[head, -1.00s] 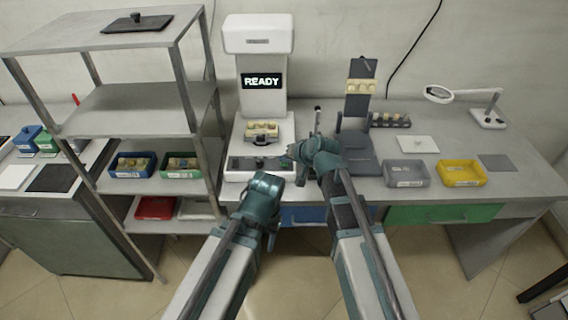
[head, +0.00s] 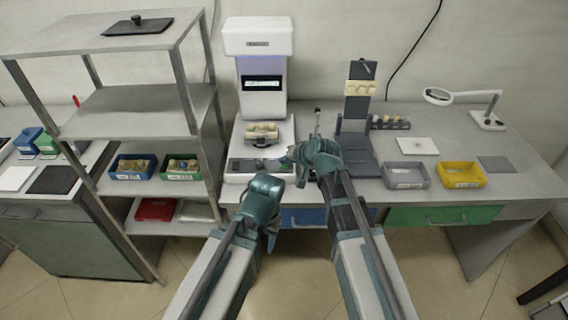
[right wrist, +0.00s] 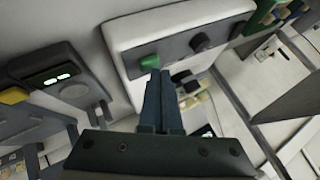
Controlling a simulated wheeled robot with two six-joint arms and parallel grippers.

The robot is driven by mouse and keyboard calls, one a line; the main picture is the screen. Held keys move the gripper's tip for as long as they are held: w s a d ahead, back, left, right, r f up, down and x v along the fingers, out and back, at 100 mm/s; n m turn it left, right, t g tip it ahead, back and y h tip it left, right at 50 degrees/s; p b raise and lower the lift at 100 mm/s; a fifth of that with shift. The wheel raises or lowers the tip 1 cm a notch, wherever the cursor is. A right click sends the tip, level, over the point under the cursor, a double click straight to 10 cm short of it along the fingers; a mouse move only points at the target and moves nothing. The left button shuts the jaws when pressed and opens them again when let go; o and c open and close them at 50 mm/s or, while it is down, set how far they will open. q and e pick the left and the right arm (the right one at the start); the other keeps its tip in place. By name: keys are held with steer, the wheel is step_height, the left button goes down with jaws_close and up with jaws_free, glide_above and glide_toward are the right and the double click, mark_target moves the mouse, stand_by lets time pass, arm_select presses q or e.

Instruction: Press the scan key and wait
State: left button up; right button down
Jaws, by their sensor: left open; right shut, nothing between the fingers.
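The white scanner (head: 262,100) stands on the bench at centre. Its display (head: 262,84) shows small, unreadable lit text, and a bluish glow lies under its top housing. A carrier with pale pieces (head: 261,131) sits on its stage. In the right wrist view, a green key (right wrist: 149,62) is on the dark front strip. My right gripper (head: 292,157) is shut and empty at the strip's right end. Its fingertips (right wrist: 157,76) are right at the green key; I cannot tell whether they touch. My left gripper (head: 273,240) is open, low in front of the bench.
A metal shelf rack (head: 140,100) with blue and green bins stands left. Right of the scanner is an upright dark stand (head: 358,110). Grey (head: 405,176) and yellow (head: 461,175) trays and a magnifier lamp (head: 440,96) are further right. Two dark knobs share the scanner's strip.

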mark_target(286, 170)
steer(key=shift+r+p, duration=0.35)
steer(key=shift+r, duration=0.15)
step_height(286, 170, up, 5)
steer(key=p, duration=0.5)
stand_by(0.6)
steer(key=s+d+f+n+g+h, duration=0.2)
steer(key=s, duration=0.6)
steer(key=s+d+f+n+g+h, duration=0.1)
steer(key=s+f+g+h, duration=0.1)
steer(key=s, duration=0.7)
steer(key=s+d+f+n+g+h, duration=0.2)
steer(key=s+g, duration=0.1)
steer(key=s, duration=0.5)
steer(key=shift+s+d+f+n+g+h, duration=0.3)
steer(key=shift+s+g+h, duration=0.05)
steer(key=shift+g+h, duration=0.05)
